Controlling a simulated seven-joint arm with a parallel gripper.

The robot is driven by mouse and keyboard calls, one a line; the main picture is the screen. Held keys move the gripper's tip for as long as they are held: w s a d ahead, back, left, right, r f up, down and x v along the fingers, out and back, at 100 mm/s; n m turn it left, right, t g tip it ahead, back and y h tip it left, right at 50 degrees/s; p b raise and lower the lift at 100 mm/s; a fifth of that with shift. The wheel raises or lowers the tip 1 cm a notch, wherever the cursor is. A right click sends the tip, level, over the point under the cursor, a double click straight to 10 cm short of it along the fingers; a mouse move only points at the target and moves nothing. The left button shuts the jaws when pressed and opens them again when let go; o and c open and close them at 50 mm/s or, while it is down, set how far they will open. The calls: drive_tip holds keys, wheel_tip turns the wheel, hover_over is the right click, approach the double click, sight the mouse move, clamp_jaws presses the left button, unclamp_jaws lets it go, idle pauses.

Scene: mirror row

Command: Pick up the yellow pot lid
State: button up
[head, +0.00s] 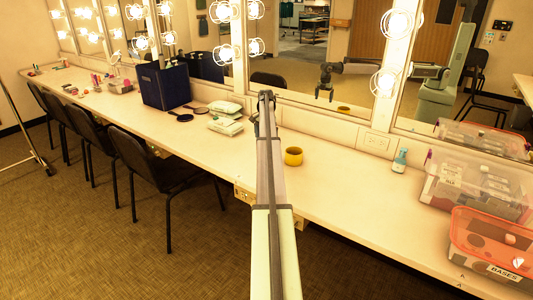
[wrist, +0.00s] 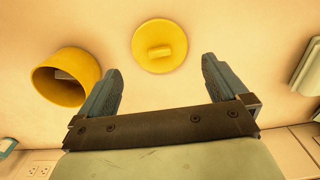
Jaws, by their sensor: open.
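The yellow pot lid (wrist: 159,46) lies on the pale counter in the wrist view, a round disc with a raised bar handle. It does not show in the head view, where my arm covers that part of the counter. My gripper (wrist: 160,70) is open and empty, its two fingers apart, with the lid just beyond the fingertips and roughly centred between them. The yellow pot (head: 293,156) stands open on the counter right of my arm; in the wrist view the pot (wrist: 52,84) is left of the left finger.
White packets (head: 225,118) and dark hand mirrors (head: 184,114) lie left of my arm, near a dark blue box (head: 165,86). A small teal bottle (head: 400,161) and clear bins (head: 470,187) stand at right. Mirrors back the counter; chairs (head: 150,165) line its front.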

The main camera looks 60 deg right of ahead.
drive_tip(key=shift+s+d+f, duration=0.1)
drive_tip(key=shift+d+f, duration=0.05)
drive_tip(key=shift+f, duration=1.65)
drive_tip(key=shift+d+f, duration=0.15)
drive_tip(key=shift+f, duration=1.65)
drive_tip(key=shift+c, duration=0.3)
drive_tip(key=c, duration=0.6)
